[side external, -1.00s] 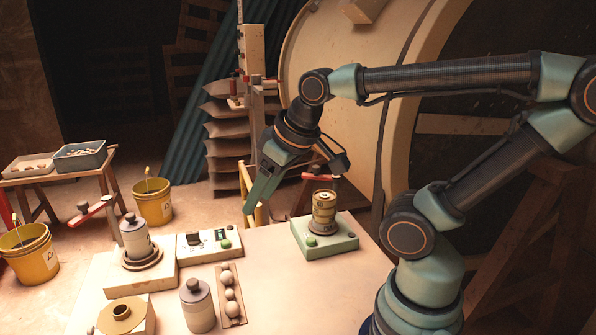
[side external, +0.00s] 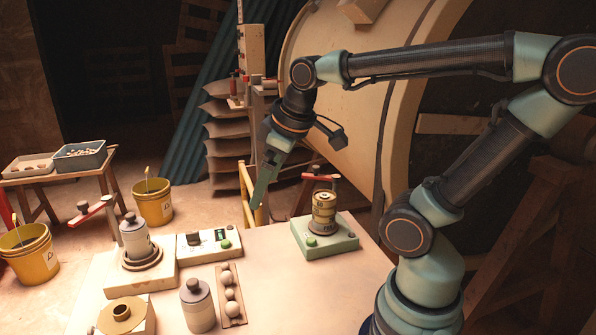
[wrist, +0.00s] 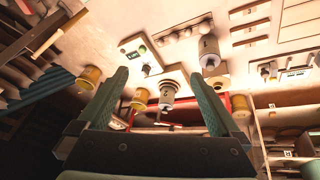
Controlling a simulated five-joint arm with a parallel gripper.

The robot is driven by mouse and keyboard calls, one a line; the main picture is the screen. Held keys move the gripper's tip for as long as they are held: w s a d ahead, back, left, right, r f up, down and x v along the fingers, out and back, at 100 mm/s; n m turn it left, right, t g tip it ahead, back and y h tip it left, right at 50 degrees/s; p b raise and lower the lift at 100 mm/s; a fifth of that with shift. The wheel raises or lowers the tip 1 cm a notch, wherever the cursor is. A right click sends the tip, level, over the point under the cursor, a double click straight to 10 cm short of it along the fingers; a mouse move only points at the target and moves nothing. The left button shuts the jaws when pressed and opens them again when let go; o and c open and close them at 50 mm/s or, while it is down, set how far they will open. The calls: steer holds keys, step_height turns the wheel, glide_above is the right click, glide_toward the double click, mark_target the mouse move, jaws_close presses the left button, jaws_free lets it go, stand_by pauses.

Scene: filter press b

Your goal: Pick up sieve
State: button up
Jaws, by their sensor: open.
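The sieve, which I take to be the brass-coloured stacked cylinder (side external: 324,208), stands upright on a pale green device (side external: 345,240) at the right of the table in the side view. I cannot make it out surely in the wrist view. My gripper (side external: 258,202) hangs to the left of it, pointing down, clearly apart from it. In the wrist view my gripper (wrist: 160,75) has its two green fingers spread wide with nothing between them.
Another canister (side external: 197,306), a tray of balls (side external: 231,294) and a block with a brass ring (side external: 121,312) are in front. The table's front right is bare.

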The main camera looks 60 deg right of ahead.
steer(key=w+d+n+g, duration=0.1)
steer(key=d+n+g, duration=0.2)
steer(key=d+n, duration=0.65)
steer(key=n+g, duration=0.2)
steer(key=n, duration=0.4)
glide_above(324, 195)
steer(key=f, duration=0.2)
steer(key=shift+y, duration=0.3)
step_height(324, 195, down, 12)
steer(key=shift+r, duration=0.25)
steer(key=c, duration=1.4)
steer(key=shift+o, duration=0.2)
steer(key=shift+r, duration=0.15)
